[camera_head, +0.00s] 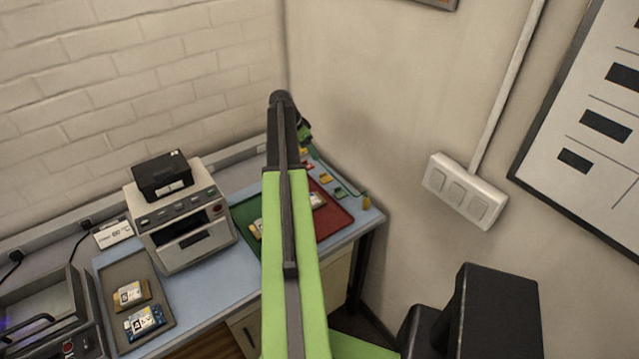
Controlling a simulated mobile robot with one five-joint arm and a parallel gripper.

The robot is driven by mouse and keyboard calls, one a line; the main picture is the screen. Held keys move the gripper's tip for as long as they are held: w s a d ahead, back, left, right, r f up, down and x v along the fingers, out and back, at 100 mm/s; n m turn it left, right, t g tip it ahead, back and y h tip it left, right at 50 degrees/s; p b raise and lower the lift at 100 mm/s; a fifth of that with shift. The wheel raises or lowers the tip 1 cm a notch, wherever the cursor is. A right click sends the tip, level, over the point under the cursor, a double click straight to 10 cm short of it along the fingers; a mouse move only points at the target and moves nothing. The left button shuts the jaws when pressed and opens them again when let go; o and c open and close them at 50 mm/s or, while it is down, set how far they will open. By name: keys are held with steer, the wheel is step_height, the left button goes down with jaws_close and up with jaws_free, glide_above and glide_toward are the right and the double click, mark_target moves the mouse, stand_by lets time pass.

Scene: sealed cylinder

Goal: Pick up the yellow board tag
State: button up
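A small yellow tag-like piece (325,179) lies at the back right of the blue bench top, beside the red mat. I cannot read any marking on it, so I cannot confirm it is the board tag. A green piece (340,192) lies just in front of it and a red piece (309,166) behind it. Another small yellow item (365,201) is at the bench's right edge. A yellowish board (131,294) with a white label lies in the grey tray. My green arm rises through the middle of the view and hides part of the bench.
The grey tray (117,271) also holds a blue labelled board (144,321). A grey machine (182,222) with a black box (162,175) on top stands behind it. The red mat (333,216) lies right of my arm. Walls close the back and right sides.

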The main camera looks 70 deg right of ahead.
steer(key=b, duration=1.1)
glide_toward(327, 178)
steer(key=shift+w+d+f, duration=0.1)
steer(key=shift+w+f, duration=0.05)
steer(key=shift+f, duration=0.3)
steer(key=shift+w+d+f, duration=0.1)
steer(key=shift+f, duration=0.35)
steer(key=shift+s+d+f, duration=0.15)
steer(key=shift+f, duration=0.1)
steer(key=shift+s+r, duration=0.1)
steer(key=b+x, duration=0.5)
steer(key=shift+s, duration=0.25)
steer(key=c, duration=1.4)
